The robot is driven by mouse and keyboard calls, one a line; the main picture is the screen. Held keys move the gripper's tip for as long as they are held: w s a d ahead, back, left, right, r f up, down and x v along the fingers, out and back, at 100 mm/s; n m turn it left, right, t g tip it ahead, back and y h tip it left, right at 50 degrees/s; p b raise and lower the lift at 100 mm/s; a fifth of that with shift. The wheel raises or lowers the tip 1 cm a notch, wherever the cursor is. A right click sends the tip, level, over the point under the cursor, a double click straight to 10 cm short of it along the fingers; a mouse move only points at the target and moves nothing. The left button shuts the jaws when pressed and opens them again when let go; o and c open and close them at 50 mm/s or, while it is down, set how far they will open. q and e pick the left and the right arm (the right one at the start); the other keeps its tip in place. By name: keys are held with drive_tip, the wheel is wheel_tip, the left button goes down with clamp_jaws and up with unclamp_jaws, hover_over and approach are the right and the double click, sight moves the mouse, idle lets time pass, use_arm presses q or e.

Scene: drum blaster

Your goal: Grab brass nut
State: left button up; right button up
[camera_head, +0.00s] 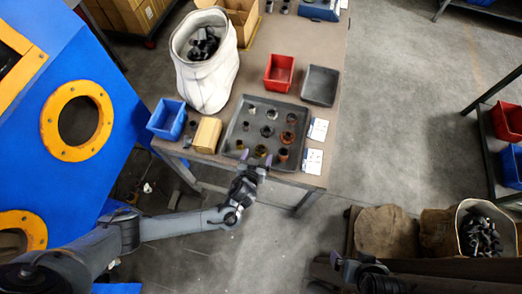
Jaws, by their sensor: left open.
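A dark square tray (274,100) on the table holds several small nut-like parts in rows. A yellowish, brass-coloured part (260,151) lies in the row nearest the tray's front edge. Another small yellowish part (239,145) lies to its left, and a copper-coloured part (283,155) to its right. My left gripper (256,158) is open at the tray's front edge, its fingertips on either side of the middle front part, with no clear grip on it. My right gripper (350,262) is low at the bottom right, away from the table; its jaws are unclear.
A blue bin (167,119) and a cardboard-coloured box (207,134) stand left of the tray. A white sack (205,82) of dark parts, a red bin (279,73) and an empty grey tray (320,86) stand behind. White cards (312,161) lie at right. A blue machine (115,80) stands left.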

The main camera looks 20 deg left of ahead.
sight(262, 146)
use_arm(q)
drive_tip(key=x, duration=0.4)
drive_tip(key=shift+d+f+b, duration=0.1)
drive_tip(key=shift+b, duration=0.25)
drive_tip(key=c, duration=1.3)
drive_tip(key=shift+r, duration=0.2)
